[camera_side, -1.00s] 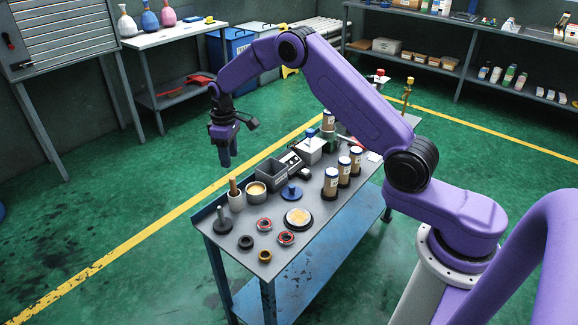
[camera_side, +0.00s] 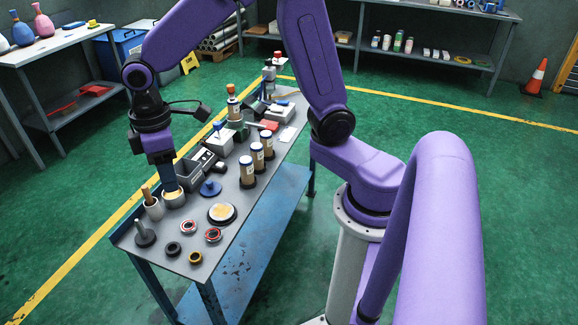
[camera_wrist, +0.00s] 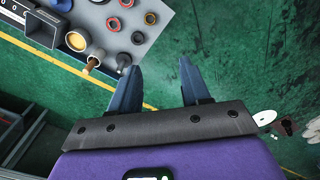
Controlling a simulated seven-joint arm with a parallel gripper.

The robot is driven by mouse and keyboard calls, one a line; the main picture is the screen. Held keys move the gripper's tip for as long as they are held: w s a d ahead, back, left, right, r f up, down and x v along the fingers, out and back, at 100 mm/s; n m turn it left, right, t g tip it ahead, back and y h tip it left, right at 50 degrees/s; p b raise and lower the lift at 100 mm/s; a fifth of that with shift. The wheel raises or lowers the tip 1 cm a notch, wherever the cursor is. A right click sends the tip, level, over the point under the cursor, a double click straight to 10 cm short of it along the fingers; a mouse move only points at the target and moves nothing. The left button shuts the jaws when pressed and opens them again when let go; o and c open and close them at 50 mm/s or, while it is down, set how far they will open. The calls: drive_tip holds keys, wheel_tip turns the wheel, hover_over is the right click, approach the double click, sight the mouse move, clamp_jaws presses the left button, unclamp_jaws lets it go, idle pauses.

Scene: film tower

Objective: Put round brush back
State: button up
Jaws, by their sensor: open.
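A brown wooden handle (camera_side: 147,193) stands in a pale cup (camera_side: 154,209) near the table's left edge. It may be the round brush; its lower end is hidden in the cup. In the wrist view the brown handle (camera_wrist: 92,63) shows at the upper left, beside a round cup with a cream inside (camera_wrist: 76,40). My gripper (camera_side: 171,186) points down and overlaps the cream cup (camera_side: 174,199) in the side view. In the wrist view my gripper (camera_wrist: 160,78) is open and empty, with green floor between its fingers.
A dark upright peg on a round base (camera_side: 145,236), several rings (camera_side: 188,226) and a round dish (camera_side: 222,214) stand on the table's near end. A grey box (camera_side: 188,171), a blue knobbed disc (camera_side: 210,188) and several brown jars (camera_side: 247,173) are farther back.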

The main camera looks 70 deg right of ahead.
drive_tip(key=s+d+n, duration=0.1)
drive_tip(key=s+d, duration=0.3)
drive_tip(key=s, duration=0.7)
drive_tip(key=s+d+n, duration=0.2)
drive_tip(key=s+d, duration=0.2)
drive_tip(key=s, duration=0.7)
drive_tip(key=shift+r, duration=0.45)
